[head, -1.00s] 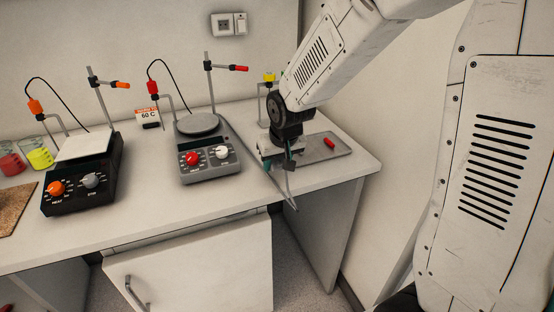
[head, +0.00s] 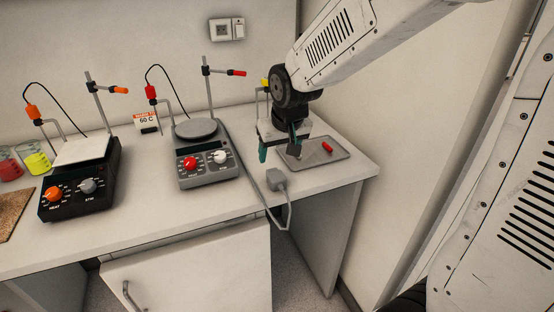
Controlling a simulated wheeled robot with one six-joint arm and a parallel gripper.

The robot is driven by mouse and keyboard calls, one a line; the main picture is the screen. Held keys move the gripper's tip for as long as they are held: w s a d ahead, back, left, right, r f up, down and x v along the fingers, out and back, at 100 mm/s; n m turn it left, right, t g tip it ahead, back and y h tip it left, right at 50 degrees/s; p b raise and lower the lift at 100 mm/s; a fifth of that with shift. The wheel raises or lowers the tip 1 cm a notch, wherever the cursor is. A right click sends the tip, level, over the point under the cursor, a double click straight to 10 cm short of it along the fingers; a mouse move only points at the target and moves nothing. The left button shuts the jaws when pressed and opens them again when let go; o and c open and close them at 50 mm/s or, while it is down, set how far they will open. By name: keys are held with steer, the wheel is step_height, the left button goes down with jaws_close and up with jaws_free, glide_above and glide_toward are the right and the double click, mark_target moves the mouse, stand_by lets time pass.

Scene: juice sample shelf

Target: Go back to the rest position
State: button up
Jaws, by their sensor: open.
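My gripper (head: 279,151) is at the right part of the counter, pointing down, with its fingers apart and nothing visible between them. It is in front of the metal tray's left end and right of the grey hotplate. A grey plug-like block (head: 277,180) with a grey cable lies near the counter's front edge, just below the gripper in the picture and apart from it. The cable loops over the edge.
The grey hotplate (head: 207,171) and a black hotplate (head: 75,196) stand on the counter (head: 140,205), with rod stands behind them. The metal tray (head: 332,152) holds a red piece (head: 327,146). A "60 C" sign (head: 147,122) and beakers (head: 37,162) stand further left.

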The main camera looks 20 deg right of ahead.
steer(key=shift+s+r, duration=0.15)
steer(key=shift+r, duration=0.2)
steer(key=s+d+r+g, duration=0.1)
steer(key=s+r, duration=0.2)
steer(key=s, duration=1)
steer(key=s+d+r+g, duration=0.2)
steer(key=s+r, duration=0.1)
steer(key=s, duration=1)
steer(key=shift+s+r, duration=0.25)
steer(key=shift+s, duration=0.15)
